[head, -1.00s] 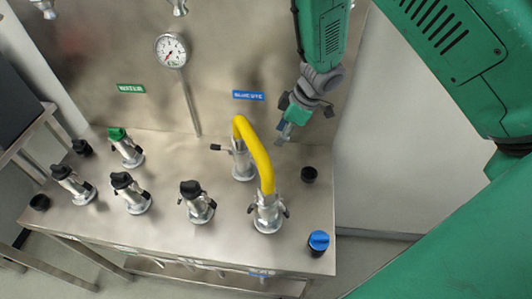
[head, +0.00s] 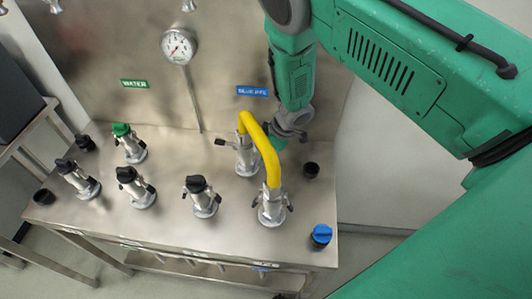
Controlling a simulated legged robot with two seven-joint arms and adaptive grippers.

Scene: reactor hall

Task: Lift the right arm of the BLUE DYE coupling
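The BLUE DYE label (head: 252,91) is on the steel back panel. Below it stands the silver BLUE DYE coupling (head: 246,160), joined by a yellow hose (head: 262,145) to a front coupling (head: 271,208). The BLUE DYE coupling's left arm (head: 222,142) is black and sticks out sideways. Its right arm is hidden behind the hose and my gripper. My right gripper (head: 279,144) is just right of this coupling, behind the hose in the picture. Its fingers are mostly hidden by my wrist, so I cannot tell contact or opening. My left gripper is out of view.
Several black-capped couplings (head: 202,198) and a green-capped one (head: 129,145) stand to the left on the steel bench (head: 180,240). A black cap (head: 311,170) and a blue cap (head: 320,236) are at the right edge. A gauge (head: 179,46) is above.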

